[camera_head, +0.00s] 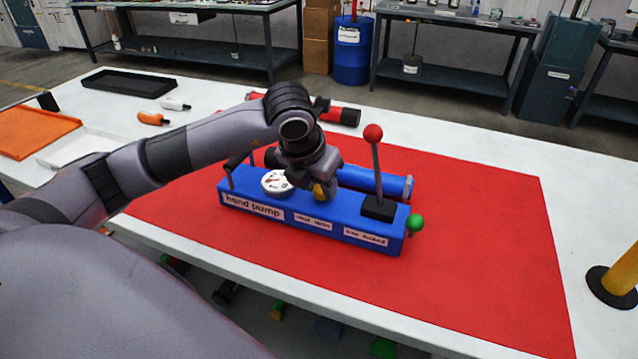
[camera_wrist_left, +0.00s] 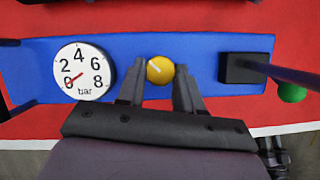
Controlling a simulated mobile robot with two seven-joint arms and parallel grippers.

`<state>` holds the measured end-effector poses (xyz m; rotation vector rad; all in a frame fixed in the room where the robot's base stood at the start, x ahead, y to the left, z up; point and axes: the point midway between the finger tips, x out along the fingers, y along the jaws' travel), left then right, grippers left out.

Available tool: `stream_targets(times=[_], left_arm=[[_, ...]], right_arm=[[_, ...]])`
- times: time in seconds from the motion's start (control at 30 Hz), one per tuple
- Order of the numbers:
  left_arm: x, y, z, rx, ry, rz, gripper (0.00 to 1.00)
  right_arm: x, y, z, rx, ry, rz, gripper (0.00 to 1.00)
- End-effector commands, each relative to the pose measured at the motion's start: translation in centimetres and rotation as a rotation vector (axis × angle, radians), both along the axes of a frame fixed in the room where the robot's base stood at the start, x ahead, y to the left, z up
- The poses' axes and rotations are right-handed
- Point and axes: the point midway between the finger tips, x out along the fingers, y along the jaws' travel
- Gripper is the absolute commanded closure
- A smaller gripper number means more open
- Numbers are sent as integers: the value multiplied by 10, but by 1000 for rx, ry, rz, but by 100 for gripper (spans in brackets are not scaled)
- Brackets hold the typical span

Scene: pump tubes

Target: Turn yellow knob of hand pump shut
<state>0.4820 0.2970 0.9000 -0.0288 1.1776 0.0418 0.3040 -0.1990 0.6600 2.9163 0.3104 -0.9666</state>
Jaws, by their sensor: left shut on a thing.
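The blue hand pump (camera_head: 240,197) stands on the red mat (camera_head: 475,230), with a white label reading "hand pump" on its front. Its yellow knob (camera_head: 319,191) is on top, partly hidden by my gripper. In the left wrist view the yellow knob (camera_wrist_left: 160,70) has a pale slanted line on its top. My left gripper (camera_head: 322,186) points down from above and is shut on the yellow knob. Its two dark fingers (camera_wrist_left: 158,84) are on either side of the knob in the left wrist view. My right gripper is not seen.
The round gauge (camera_wrist_left: 82,71) is left of the knob, its needle near 0. Right of the knob rises the lever with a red ball (camera_head: 373,133). A green ball (camera_head: 415,224) sits at the pump's right end. The mat's right side is clear.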

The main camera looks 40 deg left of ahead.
Motion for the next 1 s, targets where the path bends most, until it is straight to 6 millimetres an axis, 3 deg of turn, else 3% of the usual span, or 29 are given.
stream_targets(times=[0.23,0.27,0.33,0.67,1.0], left_arm=[[1,0,1,-1,-3,2,95],[1,0,1,-1,-3,2,61],[1,1,1,-1,-3,2,39],[0,0,3,0,-1,0,39],[-19,0,49,2,-5,-1,39]], right_arm=[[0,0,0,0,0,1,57],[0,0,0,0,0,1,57],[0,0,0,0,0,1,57],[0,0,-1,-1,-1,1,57],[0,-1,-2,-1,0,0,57]])
